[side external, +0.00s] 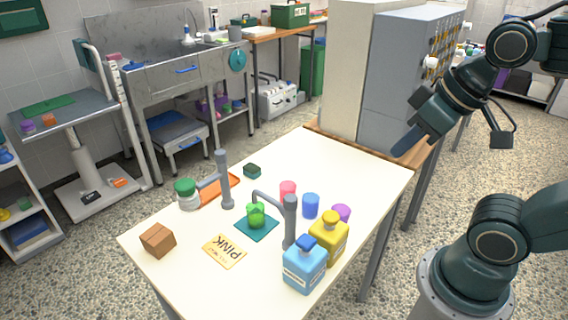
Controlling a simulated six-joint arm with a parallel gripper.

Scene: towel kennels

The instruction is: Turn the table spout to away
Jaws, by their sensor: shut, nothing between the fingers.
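The table spout (290,222) is a grey upright post with a thin curved pipe. Its pipe reaches left, with its end over a green cup (255,215) on a teal mat (268,236). A second grey post (224,180) stands farther back, with a short side arm pointing left toward a green-lidded jar (187,195). My gripper (397,151) is shut and empty, raised above the table's right edge, well away from both posts. It points down and left.
Blue (304,268) and yellow (329,238) bottles stand close in front of the spout. Red (288,191), blue (310,206) and purple (341,213) cups stand behind it. A brown box (158,240) and a card (225,251) lie front left. The table's right back is clear.

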